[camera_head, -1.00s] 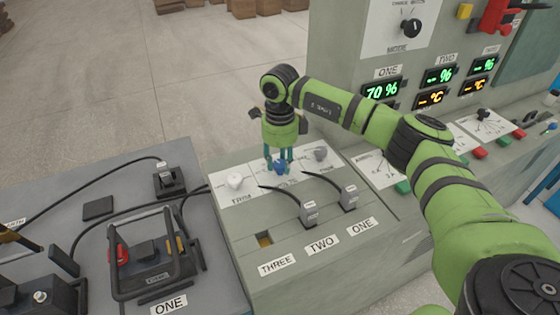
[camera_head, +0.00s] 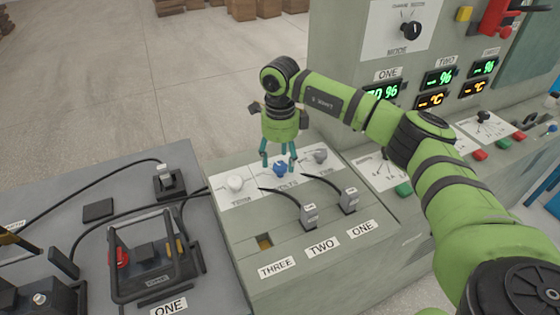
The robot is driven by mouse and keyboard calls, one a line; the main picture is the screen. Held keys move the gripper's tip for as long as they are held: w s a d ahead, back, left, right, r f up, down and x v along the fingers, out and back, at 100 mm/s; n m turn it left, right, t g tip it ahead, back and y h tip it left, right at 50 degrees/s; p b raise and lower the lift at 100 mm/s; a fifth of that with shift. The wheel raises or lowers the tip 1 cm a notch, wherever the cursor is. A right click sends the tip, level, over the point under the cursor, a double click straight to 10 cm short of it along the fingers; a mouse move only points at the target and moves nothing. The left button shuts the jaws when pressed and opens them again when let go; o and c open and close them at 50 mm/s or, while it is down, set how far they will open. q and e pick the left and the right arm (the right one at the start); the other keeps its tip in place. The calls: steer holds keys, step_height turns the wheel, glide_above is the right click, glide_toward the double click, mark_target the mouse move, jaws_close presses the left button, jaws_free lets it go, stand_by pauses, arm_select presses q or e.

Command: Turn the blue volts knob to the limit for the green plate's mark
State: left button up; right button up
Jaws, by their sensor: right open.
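The blue volts knob (camera_head: 280,170) sits on a white panel between a white knob and a grey knob, above the printed word VOLTS. My right gripper (camera_head: 278,163) points down over the blue knob. Its teal fingers are spread apart, with their tips just above and around the knob's far side; I cannot tell whether they touch it. The knob's scale is too small to read. I see no plate that I can tell is green. My left gripper is not in view.
The white knob (camera_head: 235,183) is close on the left and the grey knob (camera_head: 319,157) close on the right. Black cables run to plugs in slots TWO and ONE; slot THREE (camera_head: 265,242) is empty. A battery (camera_head: 150,262) labelled ONE stands on the left bench.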

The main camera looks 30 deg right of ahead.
mark_target(280, 165)
step_height(280, 165, up, 10)
stand_by(0.3)
stand_by(0.3)
